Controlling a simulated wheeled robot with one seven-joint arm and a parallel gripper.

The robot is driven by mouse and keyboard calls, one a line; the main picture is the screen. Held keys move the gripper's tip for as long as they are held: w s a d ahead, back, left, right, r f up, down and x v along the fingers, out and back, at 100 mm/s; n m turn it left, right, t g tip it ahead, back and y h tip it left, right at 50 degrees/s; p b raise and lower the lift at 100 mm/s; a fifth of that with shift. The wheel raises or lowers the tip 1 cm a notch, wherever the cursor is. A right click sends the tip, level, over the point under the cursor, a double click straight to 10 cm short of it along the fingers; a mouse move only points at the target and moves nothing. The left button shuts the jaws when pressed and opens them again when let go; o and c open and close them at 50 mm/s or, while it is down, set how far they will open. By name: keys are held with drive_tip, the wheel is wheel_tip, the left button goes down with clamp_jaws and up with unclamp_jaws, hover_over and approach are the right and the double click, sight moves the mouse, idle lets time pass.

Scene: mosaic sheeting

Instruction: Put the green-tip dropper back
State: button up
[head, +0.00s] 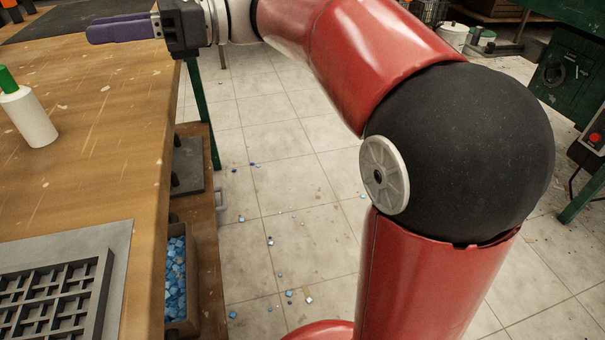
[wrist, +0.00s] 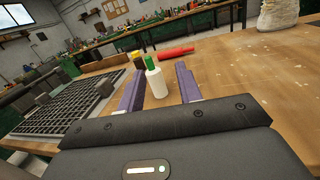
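The dropper is a white bottle with a green tip (head: 30,118). It stands upright on the wooden worktop at the left of the head view. In the wrist view the dropper (wrist: 156,83) appears in the gap between the two purple fingers, seemingly farther out than they are. My gripper (head: 92,29) is above the worktop near its right edge, its fingers pointing left in the head view. In the wrist view my gripper (wrist: 158,70) is open, with clear space on both sides of the dropper and nothing held.
A dark grid rack (head: 52,304) lies on a grey board at the front left; it also shows in the wrist view (wrist: 68,106). A red cylinder (wrist: 176,52) lies behind the dropper. A bin of blue tiles (head: 192,328) sits below the worktop's edge. The worktop's right side is clear.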

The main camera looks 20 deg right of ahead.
drive_tip(key=w+d+r+m+t+h, duration=0.1)
drive_tip(key=w+d+r+m+t, duration=0.15)
drive_tip(key=m+t, duration=0.55)
drive_tip(key=w+d+r+m+t+h, duration=0.1)
drive_tip(key=w+d+r+m+t, duration=0.2)
drive_tip(key=m+t, duration=0.5)
drive_tip(key=d+f+m+t+h, duration=0.2)
drive_tip(key=d+f+m+h, duration=0.2)
drive_tip(key=d+m+h, duration=0.45)
drive_tip(key=d+f+m+t+h, duration=0.2)
drive_tip(key=d+f+m+h, duration=0.25)
drive_tip(key=m, duration=0.65)
drive_tip(key=s+d+f+m+g+h, duration=0.3)
drive_tip(key=s+f+m, duration=0.2)
drive_tip(key=f+m, duration=0.15)
drive_tip(key=s+d+f+m+g+h, duration=0.2)
drive_tip(key=s+f+m+g, duration=0.3)
drive_tip(key=f, duration=0.3)
drive_tip(key=s+a+f+m+g+y, duration=0.1)
drive_tip(key=s+a+f+m+g, duration=0.1)
drive_tip(key=s+f+m+g, duration=0.2)
drive_tip(key=s+f+m, duration=0.3)
drive_tip(key=s+f, duration=0.3)
drive_tip(key=s, duration=0.2)
drive_tip(key=shift+f+g, duration=0.35)
drive_tip(key=shift+g, duration=0.05)
drive_tip(key=shift+w+r, duration=0.1)
